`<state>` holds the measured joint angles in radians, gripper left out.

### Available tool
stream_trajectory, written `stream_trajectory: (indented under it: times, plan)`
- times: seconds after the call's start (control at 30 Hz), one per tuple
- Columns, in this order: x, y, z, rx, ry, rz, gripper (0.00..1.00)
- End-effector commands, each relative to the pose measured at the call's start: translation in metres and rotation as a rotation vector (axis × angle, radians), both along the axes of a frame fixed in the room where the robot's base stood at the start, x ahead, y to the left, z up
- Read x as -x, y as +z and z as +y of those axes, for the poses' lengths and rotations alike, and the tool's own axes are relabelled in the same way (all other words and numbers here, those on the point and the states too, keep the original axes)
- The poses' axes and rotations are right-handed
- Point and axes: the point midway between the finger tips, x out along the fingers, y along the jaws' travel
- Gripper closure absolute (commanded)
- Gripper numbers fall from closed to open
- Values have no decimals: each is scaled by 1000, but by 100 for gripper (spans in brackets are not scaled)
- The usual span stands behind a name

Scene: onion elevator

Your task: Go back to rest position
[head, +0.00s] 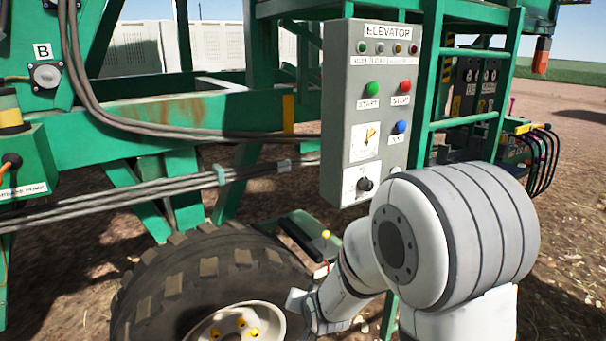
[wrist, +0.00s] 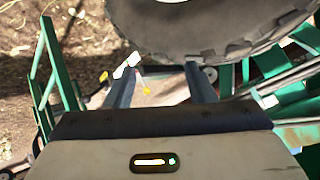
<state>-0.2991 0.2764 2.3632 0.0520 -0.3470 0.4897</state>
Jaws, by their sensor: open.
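My gripper (wrist: 160,70) shows in the wrist view with its two grey fingers apart. No object is held between the fingertips. Small yellow and white parts show beyond and between the fingers, too blurred to name. In the head view my white arm fills the lower right and bends down beside the large tyre (head: 165,285). I cannot make out the fingers there. The grey ELEVATOR control panel (head: 340,95) stands upright behind and above my arm, with lamps, coloured buttons, a dial gauge and a black knob. The tyre also shows at the top of the wrist view (wrist: 205,25).
A green machine frame (head: 165,115) with cables crosses the left and middle. A green ladder (head: 470,120) stands right of the panel. A small green part with a yellow ball knob (head: 326,235) sits beside the tyre. Bare soil (head: 565,250) is open at the right.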

Motion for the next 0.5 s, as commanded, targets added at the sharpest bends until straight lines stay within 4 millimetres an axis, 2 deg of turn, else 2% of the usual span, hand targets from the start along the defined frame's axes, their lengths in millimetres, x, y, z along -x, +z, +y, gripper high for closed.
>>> stream_trajectory:
  times: [0.03, 0.1, 0.27, 0.4, 0.5]
  plan:
    - [9, 35, -15, 32, 2, 25, 51]
    - [27, 62, -34, 82, 15, 79, 51]
    - [77, 122, -75, 187, 46, 210, 51]
    - [131, 170, -106, 261, 90, 329, 51]
    - [170, 198, -123, 302, 124, 411, 51]
